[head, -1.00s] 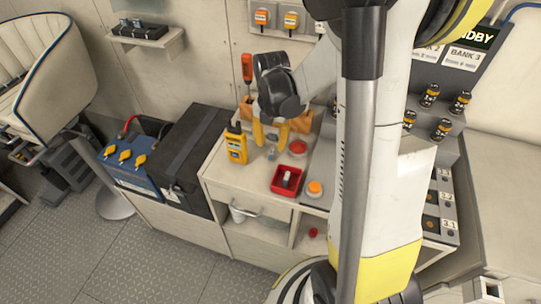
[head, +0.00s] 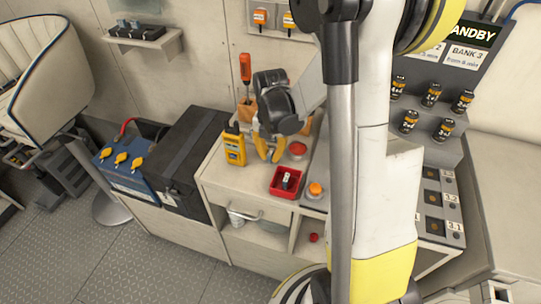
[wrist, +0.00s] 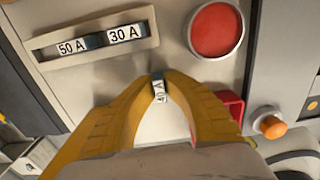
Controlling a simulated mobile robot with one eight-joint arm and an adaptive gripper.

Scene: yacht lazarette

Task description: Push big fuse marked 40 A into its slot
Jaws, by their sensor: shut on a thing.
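The big fuse marked 40 A (wrist: 159,90) is a small dark block with a white label, clasped between my yellow fingertips in the wrist view. My gripper (wrist: 158,82) is shut on it, and its label reads sideways. In the head view my gripper (head: 270,155) is low over the bench top (head: 232,178), but the fuse is not clear there. I cannot tell whether the fuse touches the bench. Dark square openings with orange-brown centres (head: 433,198) show on the labelled panel at right; I cannot tell which takes the 40 A fuse.
Fuses marked 50 A (wrist: 72,46) and 30 A (wrist: 124,34) lie in a recess near my fingertips. A red round button (wrist: 215,30), a red tray (head: 277,192) holding a small part, and an orange knob (head: 315,188) are close by. A yellow meter (head: 235,148) stands left.

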